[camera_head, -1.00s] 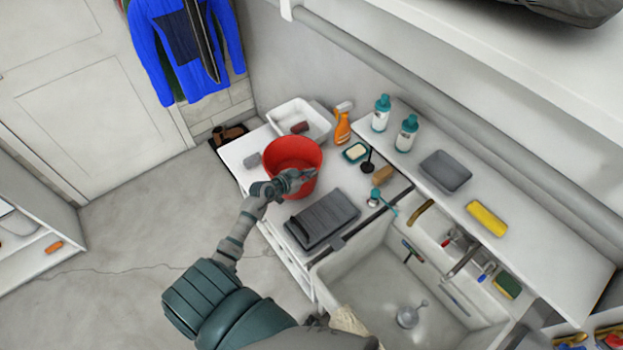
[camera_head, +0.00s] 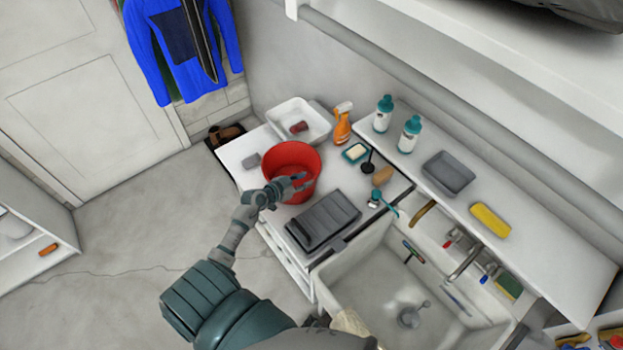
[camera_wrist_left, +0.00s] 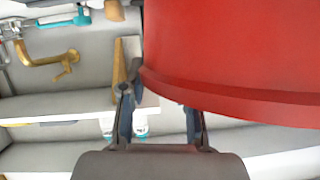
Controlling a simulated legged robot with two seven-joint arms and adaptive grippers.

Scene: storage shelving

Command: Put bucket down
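The red bucket (camera_head: 290,165) stands upright on the white counter (camera_head: 236,152), left of the sink. My left gripper (camera_head: 304,185) is at the bucket's near side, with its fingers spread apart near the rim. In the left wrist view the bucket (camera_wrist_left: 235,50) fills the upper right. The two dark fingers (camera_wrist_left: 160,118) are apart there, with a gap between them; the right one overlaps the rim's lower edge in the picture. I cannot tell whether it touches. My right gripper is not in view.
A dark grey tray (camera_head: 322,218) lies just right of the bucket. The sink (camera_head: 375,285) is at the lower right.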

